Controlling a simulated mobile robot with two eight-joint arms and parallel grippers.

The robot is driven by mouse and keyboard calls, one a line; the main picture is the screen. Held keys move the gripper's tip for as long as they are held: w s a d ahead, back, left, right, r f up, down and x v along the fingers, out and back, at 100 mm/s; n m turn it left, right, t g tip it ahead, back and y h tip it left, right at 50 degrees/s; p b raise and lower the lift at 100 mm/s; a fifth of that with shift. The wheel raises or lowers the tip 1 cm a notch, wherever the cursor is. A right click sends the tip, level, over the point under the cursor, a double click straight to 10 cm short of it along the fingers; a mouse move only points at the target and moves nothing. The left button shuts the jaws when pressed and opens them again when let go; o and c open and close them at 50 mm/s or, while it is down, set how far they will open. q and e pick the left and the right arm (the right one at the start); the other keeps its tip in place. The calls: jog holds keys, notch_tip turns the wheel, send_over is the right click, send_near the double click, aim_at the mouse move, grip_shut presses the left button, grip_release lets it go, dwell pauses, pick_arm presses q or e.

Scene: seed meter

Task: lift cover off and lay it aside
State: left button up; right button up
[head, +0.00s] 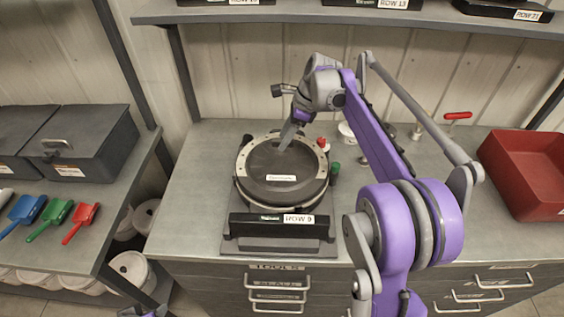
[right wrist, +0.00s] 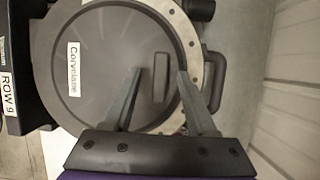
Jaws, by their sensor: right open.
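The seed meter (head: 244,190) sits on the grey workbench with a ROW 9 plate on its front. Its cover (head: 262,180) is a dark round disc with a white label, lying flat inside a pale ring with holes. In the right wrist view the cover (right wrist: 100,75) has a raised bar handle (right wrist: 160,88) near one edge. My right gripper (head: 287,140) is open over the far part of the cover. In the right wrist view its fingertips (right wrist: 160,72) lie on either side of the handle; I cannot tell how high above the cover they are. My left gripper is out of view.
A red bin (head: 528,170) stands at the bench's right. A red-handled tool (head: 457,116) and small cups are behind my arm. Green and red knobs sit beside the meter. Left of the meter is bare bench. A lower left shelf holds colored scoops (head: 50,217) and dark boxes.

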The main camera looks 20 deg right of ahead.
grip_shut()
dwell(0.5)
notch_tip(320, 180, up, 10)
jog(key=shift+p, duration=0.45)
